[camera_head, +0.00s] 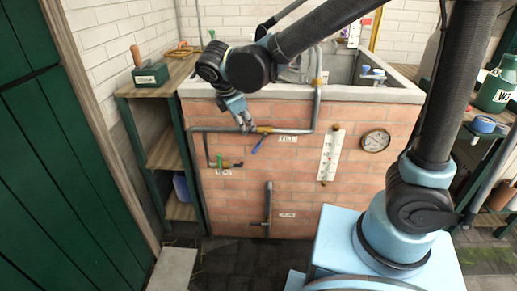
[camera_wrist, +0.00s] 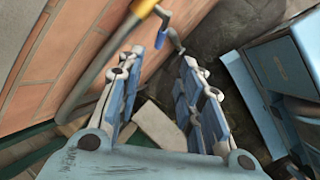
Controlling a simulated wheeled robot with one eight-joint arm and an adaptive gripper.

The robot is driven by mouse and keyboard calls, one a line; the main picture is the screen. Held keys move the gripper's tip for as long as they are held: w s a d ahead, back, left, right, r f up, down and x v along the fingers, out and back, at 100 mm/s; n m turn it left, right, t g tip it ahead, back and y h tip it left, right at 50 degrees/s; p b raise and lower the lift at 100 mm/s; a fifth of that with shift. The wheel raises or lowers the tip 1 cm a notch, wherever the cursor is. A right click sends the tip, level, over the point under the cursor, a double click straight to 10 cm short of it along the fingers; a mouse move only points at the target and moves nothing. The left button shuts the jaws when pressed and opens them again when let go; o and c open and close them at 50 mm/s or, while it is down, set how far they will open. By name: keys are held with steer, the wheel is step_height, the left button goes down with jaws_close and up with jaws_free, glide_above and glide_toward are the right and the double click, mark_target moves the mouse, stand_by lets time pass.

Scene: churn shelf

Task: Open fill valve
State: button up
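The fill valve is a brass body (camera_head: 263,130) on a grey horizontal pipe, left of a "FILL" label (camera_head: 287,139) on the brick tank front. Its blue lever (camera_head: 258,145) slants down to the left. In the wrist view the brass body (camera_wrist: 143,8) is at the top, with the blue lever (camera_wrist: 163,25) just beyond the fingertips. My gripper (camera_head: 246,128) is by the pipe, just left of the valve. The wrist view shows my gripper (camera_wrist: 160,55) open, with nothing between its fingers. Whether a finger touches the pipe I cannot tell.
A green-handled valve (camera_head: 224,164) sits lower left on a branch pipe. A drain pipe (camera_head: 268,205) stands low in the middle. A gauge (camera_head: 375,141) and a white scale plate (camera_head: 330,155) are to the right. A wooden shelf (camera_head: 165,150) stands left of the tank.

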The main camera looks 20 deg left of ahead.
mark_target(257, 148)
steer(key=x, duration=1.7)
steer(key=shift+f, duration=0.1)
jaws_close()
